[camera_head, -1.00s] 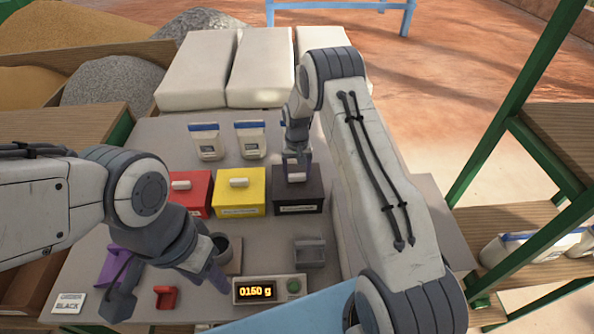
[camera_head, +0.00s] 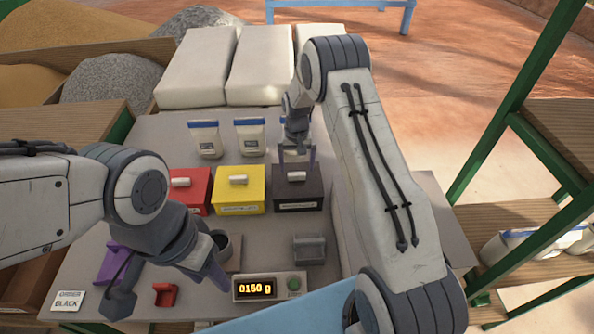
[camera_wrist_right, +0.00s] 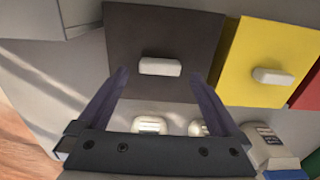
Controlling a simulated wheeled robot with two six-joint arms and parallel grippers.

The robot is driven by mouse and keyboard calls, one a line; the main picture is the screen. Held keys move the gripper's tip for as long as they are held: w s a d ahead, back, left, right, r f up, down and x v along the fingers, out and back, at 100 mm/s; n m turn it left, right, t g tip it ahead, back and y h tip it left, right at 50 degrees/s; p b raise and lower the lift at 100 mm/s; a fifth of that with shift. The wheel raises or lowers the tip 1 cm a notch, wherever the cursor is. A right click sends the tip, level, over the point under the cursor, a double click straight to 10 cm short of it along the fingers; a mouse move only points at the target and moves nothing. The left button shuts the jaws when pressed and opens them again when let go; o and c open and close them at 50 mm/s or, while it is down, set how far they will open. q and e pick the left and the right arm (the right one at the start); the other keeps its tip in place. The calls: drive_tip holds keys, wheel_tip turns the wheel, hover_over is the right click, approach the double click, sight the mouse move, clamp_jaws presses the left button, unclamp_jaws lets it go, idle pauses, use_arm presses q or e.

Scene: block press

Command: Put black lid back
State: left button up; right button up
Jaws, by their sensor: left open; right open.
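The black lid (camera_head: 312,181) sits on the black box (camera_head: 297,205) at the right end of the row of boxes, its white handle facing up. It looks flat and seated. My right gripper (camera_head: 297,153) is open and empty just above the lid. In the right wrist view, the lid (camera_wrist_right: 165,35) lies ahead, with the white handle between the spread finger lines of my right gripper (camera_wrist_right: 160,78).
A yellow box (camera_head: 238,197) and a red box (camera_head: 197,190) stand left of the black one. White bags (camera_head: 206,140) stand behind. A scale (camera_head: 268,288) reads 0150 g. Red (camera_head: 164,294), purple (camera_head: 113,262) and grey (camera_head: 309,248) scoops lie in front.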

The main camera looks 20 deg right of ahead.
sight(297, 174)
wheel_tip(297, 174, up, 10)
drive_tip(key=b, duration=0.3)
drive_tip(key=s+a+r+n, duration=0.3)
drive_tip(key=s+a+r, duration=0.1)
drive_tip(key=s+a, duration=0.4)
drive_tip(key=s+a+r+n, duration=0.2)
drive_tip(key=s+a+r, duration=0.3)
drive_tip(key=s+a, duration=0.25)
drive_tip(key=s+a+n+y, duration=0.1)
drive_tip(key=s+n, duration=0.4)
drive_tip(key=s, duration=1.6)
drive_tip(key=shift+a+f+n, duration=0.3)
drive_tip(key=shift+a, duration=0.35)
drive_tip(key=shift+s, duration=0.1)
